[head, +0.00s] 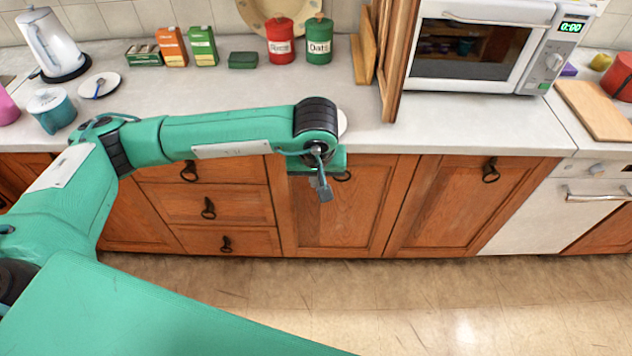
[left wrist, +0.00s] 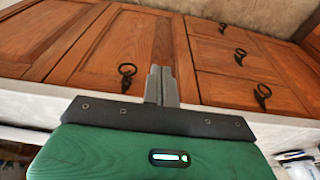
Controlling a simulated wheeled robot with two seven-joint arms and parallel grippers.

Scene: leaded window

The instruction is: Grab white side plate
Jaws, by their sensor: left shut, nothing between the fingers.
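A white rounded edge, perhaps the side plate (head: 342,122), shows on the counter just right of my left wrist, which hides the rest of it. A small white dish (head: 108,82) with a blue spoon lies at the left of the counter. My left gripper (head: 325,192) hangs in front of the counter's front edge, before the cabinet doors, pointing down and out. In the left wrist view its two grey fingers (left wrist: 162,84) are together with nothing between them, and only cabinet fronts lie beyond. My right gripper is not in view.
The counter (head: 225,90) is mostly clear in the middle. A microwave (head: 475,50) stands right.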

